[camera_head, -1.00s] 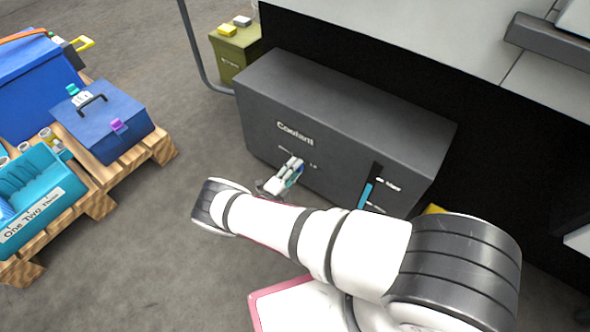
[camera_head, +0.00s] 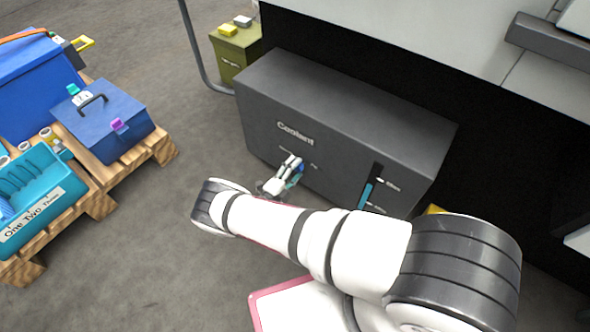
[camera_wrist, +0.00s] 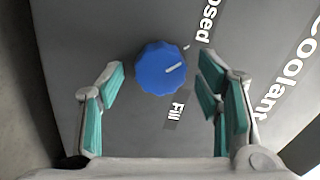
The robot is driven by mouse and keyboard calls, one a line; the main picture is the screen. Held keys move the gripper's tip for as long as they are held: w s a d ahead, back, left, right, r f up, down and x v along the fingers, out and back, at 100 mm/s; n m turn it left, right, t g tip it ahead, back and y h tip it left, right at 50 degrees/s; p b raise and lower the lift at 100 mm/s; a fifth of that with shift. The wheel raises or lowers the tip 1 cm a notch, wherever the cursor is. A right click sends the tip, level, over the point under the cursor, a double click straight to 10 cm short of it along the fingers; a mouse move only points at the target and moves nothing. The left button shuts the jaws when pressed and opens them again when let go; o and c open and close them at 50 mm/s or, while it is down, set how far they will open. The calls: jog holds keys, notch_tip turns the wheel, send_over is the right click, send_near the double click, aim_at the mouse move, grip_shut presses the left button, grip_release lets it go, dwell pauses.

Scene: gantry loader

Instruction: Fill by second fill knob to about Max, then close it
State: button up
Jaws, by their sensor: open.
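The grey Coolant tank (camera_head: 330,110) stands at centre in the head view. In the wrist view its blue knob (camera_wrist: 162,68) has a white pointer line aimed right, between the "Closed" label (camera_wrist: 205,22) and the "Fill" label (camera_wrist: 177,111). My gripper (camera_wrist: 160,85) is open, with teal pads on either side of the knob and visible gaps to it. In the head view my gripper (camera_head: 289,172) is at the tank's front face. The level gauge (camera_head: 371,186) has a cyan column whose top looks close to its upper mark. Its labels are too small to read surely.
A pallet (camera_head: 160,148) at left carries a blue toolbox (camera_head: 103,120) and a teal bin (camera_head: 45,195). An olive box (camera_head: 240,55) stands behind the tank's left end. A grey pipe (camera_head: 193,45) rises there. The floor left of my arm is clear.

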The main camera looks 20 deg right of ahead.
jog(key=v, duration=1.1)
jog(key=shift+s+a, duration=0.2)
jog(key=shift+a, duration=0.1)
jog(key=w+d+m, duration=0.7)
jog(key=d+m, duration=0.2)
jog(key=m, duration=0.9)
jog(key=shift+w+d, duration=0.2)
jog(key=shift+r, duration=0.1)
jog(key=shift+c, duration=0.3)
jog(key=c, duration=1.1)
